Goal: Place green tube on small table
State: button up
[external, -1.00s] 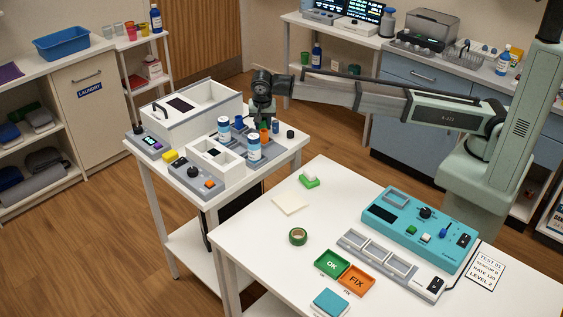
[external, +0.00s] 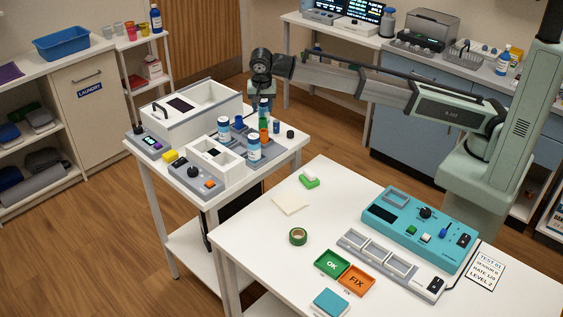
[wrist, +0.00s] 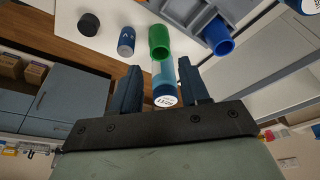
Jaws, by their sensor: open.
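The green tube (external: 263,125) stands on the small white table (external: 288,153), below my gripper (external: 261,106), between the blue tube (external: 239,123) and a small dark-blue vial (external: 276,127). In the wrist view the green tube (wrist: 159,40) shows beyond my fingertips. A clear, pale-blue vial with a white-labelled top (wrist: 167,97) lines up with it, its top between my fingers. I cannot tell whether the vial sits inside the tube. My gripper (wrist: 158,75) is open, with a visible gap beside the vial.
An orange tube (external: 264,136) and white-blue bottles (external: 253,147) stand close in front. A white open box (external: 197,108) is at the back left. A black cap (external: 290,134) lies to the right.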

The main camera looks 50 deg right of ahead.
jog(key=shift+v, duration=1.6)
